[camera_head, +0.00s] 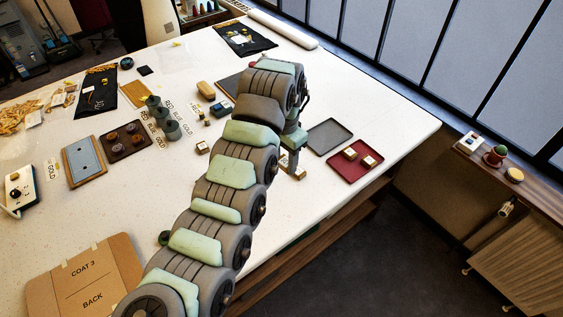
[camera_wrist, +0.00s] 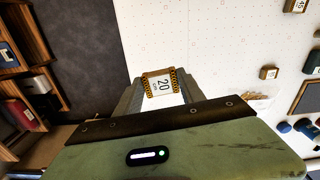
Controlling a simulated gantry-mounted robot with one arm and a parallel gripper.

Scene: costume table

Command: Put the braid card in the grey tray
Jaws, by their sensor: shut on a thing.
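My gripper (camera_wrist: 160,88) is shut on a small white card with yellow-and-black braid along two sides and a printed 20, which I take as the braid card (camera_wrist: 160,83). In the head view my gripper (camera_head: 292,163) is over the table near its right edge, left of the red tray. The card there is largely hidden by my gripper. The grey tray (camera_head: 328,135) lies flat and empty, to the right of and beyond my gripper. It is not clearly in the wrist view.
The red tray (camera_head: 342,172) holds two small pale blocks and lies just in front of the grey tray. My arm hides part of the table's middle. A small box (camera_head: 202,147) stands left of my arm. The table edge is close to my gripper.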

